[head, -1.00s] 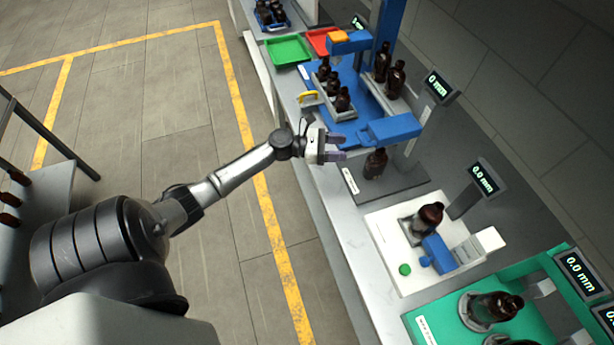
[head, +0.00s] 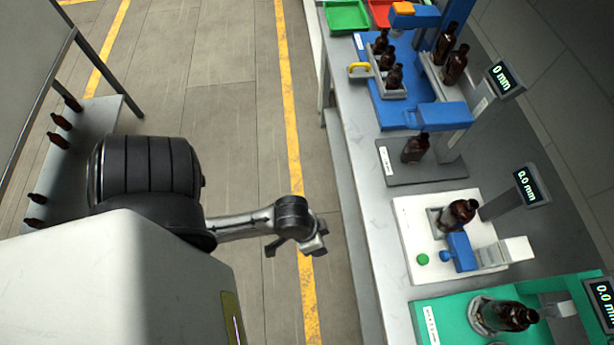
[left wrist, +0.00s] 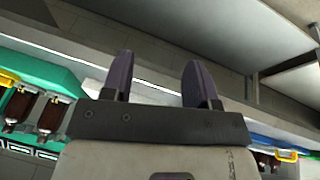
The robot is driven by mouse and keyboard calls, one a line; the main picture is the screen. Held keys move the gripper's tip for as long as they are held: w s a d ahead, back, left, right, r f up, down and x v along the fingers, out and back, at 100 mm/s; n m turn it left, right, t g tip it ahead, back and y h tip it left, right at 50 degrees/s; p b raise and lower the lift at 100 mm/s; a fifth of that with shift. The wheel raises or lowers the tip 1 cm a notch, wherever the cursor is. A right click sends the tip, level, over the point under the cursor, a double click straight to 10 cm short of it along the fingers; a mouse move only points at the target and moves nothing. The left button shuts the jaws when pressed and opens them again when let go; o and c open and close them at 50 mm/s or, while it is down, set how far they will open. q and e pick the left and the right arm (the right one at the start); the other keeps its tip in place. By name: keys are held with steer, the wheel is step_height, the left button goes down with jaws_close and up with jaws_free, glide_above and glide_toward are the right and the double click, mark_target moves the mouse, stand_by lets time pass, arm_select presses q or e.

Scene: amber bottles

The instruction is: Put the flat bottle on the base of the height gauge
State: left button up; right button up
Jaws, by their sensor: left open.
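I cannot tell from here whether this is the flat bottle. The gauge display (head: 504,78) reads 0 mm. My left gripper (head: 318,243) is over the floor, left of the bench and apart from the bottle. Its purple fingers (left wrist: 160,82) are spread with nothing between them in the left wrist view. My right gripper is not in view.
A blue mat (head: 384,112) holds a tray of bottles. A white station (head: 410,216) and a green station (head: 428,312) hold more bottles nearer me. A shelf (head: 95,135) with bottles stands at left. The floor between is clear.

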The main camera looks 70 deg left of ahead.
arm_select(q)
steer(key=shift+s+a+r+m+y, duration=0.3)
steer(key=shift+s+r+m+y, duration=0.1)
steer(key=shift+s+r+y, duration=0.15)
steer(key=shift+s+a+r+m+y, duration=0.25)
steer(key=shift+s+r+m+y, duration=0.2)
steer(key=shift+s+r, duration=0.15)
